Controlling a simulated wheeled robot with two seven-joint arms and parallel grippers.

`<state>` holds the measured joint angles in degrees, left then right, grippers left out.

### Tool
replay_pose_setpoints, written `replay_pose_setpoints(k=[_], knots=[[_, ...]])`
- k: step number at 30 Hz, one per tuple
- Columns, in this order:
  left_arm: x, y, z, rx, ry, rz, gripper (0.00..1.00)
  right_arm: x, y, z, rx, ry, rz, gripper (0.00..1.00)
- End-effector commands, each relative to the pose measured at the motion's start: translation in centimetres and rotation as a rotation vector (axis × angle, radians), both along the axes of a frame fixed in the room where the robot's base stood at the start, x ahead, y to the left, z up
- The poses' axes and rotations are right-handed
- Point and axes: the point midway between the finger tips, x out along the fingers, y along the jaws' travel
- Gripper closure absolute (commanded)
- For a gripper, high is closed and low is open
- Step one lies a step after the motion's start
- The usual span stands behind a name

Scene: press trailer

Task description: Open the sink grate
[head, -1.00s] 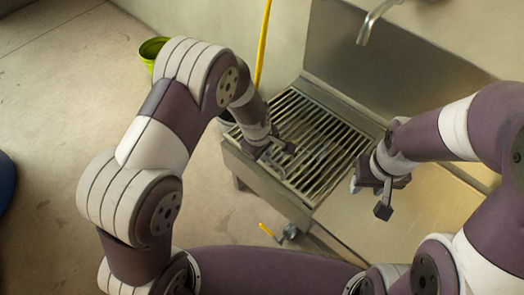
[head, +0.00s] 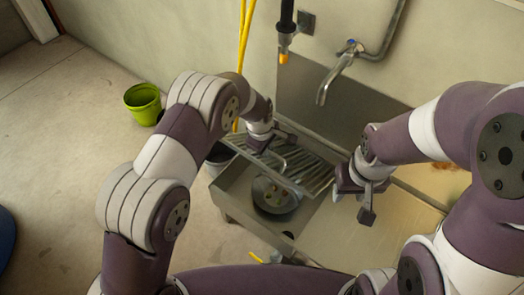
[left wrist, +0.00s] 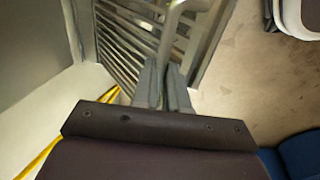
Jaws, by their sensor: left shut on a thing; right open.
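The sink grate (head: 312,178), a frame of metal bars, is tilted up off the sink (head: 232,186), its near edge raised and its far side toward the wall. My left gripper (head: 268,143) is shut on the grate's handle (left wrist: 176,22) in the left wrist view, with the grate bars (left wrist: 125,40) behind it. The sink basin under the grate shows, with a dark round pan-like thing (head: 275,194) inside. My right gripper (head: 362,200) is open and empty above the counter, just right of the grate.
A faucet (head: 335,80) comes out of the wall above the sink. A yellow pole (head: 243,45) stands behind my left arm. A green bucket (head: 143,104) is on the floor at left. The steel counter (head: 345,238) right of the basin is mostly clear.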

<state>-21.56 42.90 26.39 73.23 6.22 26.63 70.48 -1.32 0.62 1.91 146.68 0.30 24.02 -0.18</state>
Motion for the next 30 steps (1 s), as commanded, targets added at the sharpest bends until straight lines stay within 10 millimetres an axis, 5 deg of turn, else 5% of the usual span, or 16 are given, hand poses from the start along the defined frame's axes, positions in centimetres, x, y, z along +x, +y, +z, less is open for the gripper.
replay_pose_setpoints(k=[10,12,13,30], knots=[[0.19,-0.17,-0.16,-0.002,-0.007,-0.005,1.0,0.0,0.0,-0.11,0.0,0.0,0.0,0.57],[0.16,-0.17,-0.17,-0.001,-0.007,-0.005,0.65,0.0,0.0,-0.1,0.0,0.0,0.0,0.57],[0.15,-0.15,-0.16,-0.001,-0.006,-0.004,0.62,0.0,0.0,-0.1,0.0,0.0,0.0,0.57],[0.11,-0.04,0.0,-0.001,-0.003,-0.002,0.62,0.0,0.0,0.0,0.0,0.0,0.0,0.57]])
